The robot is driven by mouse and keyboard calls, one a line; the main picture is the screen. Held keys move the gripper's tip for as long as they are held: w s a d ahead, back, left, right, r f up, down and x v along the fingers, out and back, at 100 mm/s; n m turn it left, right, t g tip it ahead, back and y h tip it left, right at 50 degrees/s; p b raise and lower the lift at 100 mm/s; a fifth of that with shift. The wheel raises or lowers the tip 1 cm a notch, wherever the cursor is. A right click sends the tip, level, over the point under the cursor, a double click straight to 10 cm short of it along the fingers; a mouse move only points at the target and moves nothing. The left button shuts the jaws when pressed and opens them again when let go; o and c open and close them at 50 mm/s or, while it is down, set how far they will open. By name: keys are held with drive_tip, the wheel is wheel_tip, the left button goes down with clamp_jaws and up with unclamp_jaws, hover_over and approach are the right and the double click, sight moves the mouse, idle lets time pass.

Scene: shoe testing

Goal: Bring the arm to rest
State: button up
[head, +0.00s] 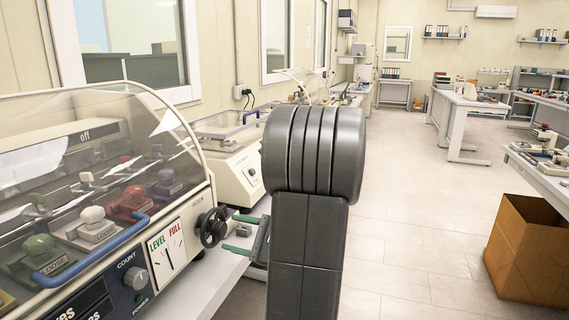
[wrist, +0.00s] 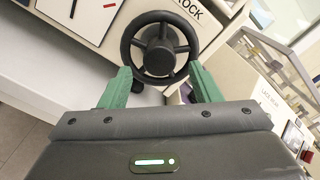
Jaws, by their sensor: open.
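My gripper (head: 236,233) has two green fingers and is open, with nothing between the pads that I can make out. In the wrist view my gripper (wrist: 161,72) points at a black spoked handwheel (wrist: 158,48), with one fingertip near each side of its lower rim. I cannot tell whether the fingertips touch the rim. In the head view the handwheel (head: 212,227) sits on the right end of the testing machine (head: 120,185), just left of the fingertips. My dark arm stands upright in the middle of the head view and hides part of the bench.
The machine has a clear curved cover (head: 90,130) and a blue handle (head: 92,245). A second cream machine (head: 235,165) stands behind my gripper on the bench. A cardboard box (head: 530,250) is on the floor at right. The central floor is open.

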drive_tip(key=v, duration=1.1)
drive_tip(key=x, duration=1.3)
drive_tip(key=shift+a, duration=0.35)
drive_tip(key=shift+w+a+r+p, duration=0.1)
drive_tip(key=shift+r+p, duration=0.15)
drive_tip(key=shift+p, duration=0.55)
drive_tip(key=shift+m+p, duration=0.8)
drive_tip(key=shift+p, duration=0.1)
drive_tip(key=m+p, duration=0.3)
drive_tip(key=p, duration=0.1)
drive_tip(key=m+p, duration=0.5)
drive_tip(key=p, duration=0.2)
drive_tip(key=shift+p, duration=0.4)
drive_tip(key=b+v, duration=0.2)
drive_tip(key=v, duration=0.4)
drive_tip(key=shift+f, duration=0.25)
drive_tip(key=shift+s, duration=0.25)
